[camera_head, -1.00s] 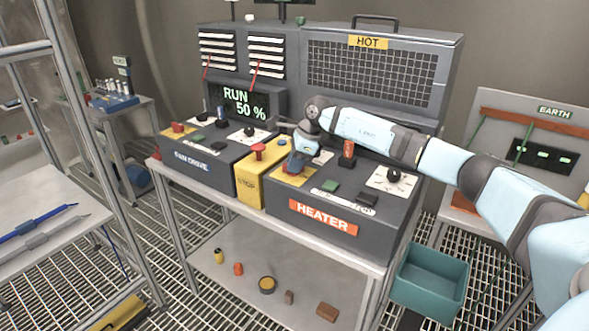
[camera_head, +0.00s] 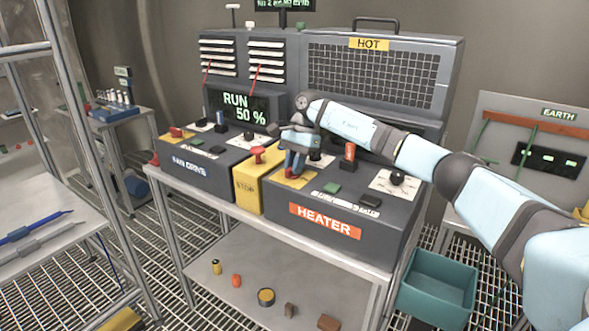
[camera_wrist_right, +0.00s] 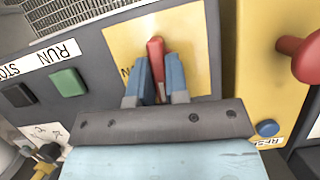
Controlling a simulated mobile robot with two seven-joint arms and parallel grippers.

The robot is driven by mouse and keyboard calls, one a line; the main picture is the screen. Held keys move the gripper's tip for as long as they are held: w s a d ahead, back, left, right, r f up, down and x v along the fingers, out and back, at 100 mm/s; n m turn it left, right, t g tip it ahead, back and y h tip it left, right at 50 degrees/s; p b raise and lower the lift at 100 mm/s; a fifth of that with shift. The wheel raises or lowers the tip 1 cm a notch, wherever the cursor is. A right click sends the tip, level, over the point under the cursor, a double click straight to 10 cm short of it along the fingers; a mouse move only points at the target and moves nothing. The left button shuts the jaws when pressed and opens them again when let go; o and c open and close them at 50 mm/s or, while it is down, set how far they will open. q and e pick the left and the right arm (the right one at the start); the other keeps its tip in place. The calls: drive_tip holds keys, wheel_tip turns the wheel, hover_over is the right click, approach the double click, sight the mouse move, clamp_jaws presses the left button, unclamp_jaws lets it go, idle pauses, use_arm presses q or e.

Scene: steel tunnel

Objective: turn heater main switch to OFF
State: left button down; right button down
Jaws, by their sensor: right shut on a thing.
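The heater box (camera_head: 385,238) is dark grey with an orange HEATER label. Its main switch is a red handle (camera_wrist_right: 156,52) on a yellow plate (camera_wrist_right: 120,45) at the box's left end. The plate also shows in the head view (camera_head: 302,183). My right gripper (camera_wrist_right: 157,88) is shut on the red handle, with a blue finger on each side of it. In the head view my right gripper (camera_head: 291,168) reaches down onto the plate and hides much of the handle. The plate's lettering is mostly covered. My left gripper is not in view.
A yellow stop box (camera_head: 246,188) with a red mushroom button (camera_head: 257,154) stands just left of the heater box. A green button (camera_head: 332,189), an orange-red upright part (camera_head: 349,153) and a black knob (camera_head: 397,177) are to the right. The fan drive box (camera_head: 205,170) is further left.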

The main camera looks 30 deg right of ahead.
drive_tip(key=shift+n, duration=0.5)
drive_tip(key=c, duration=1.1)
unclamp_jaws()
drive_tip(key=v, duration=1.3)
drive_tip(key=shift+w+r+b, duration=0.3)
drive_tip(key=shift+r, duration=0.1)
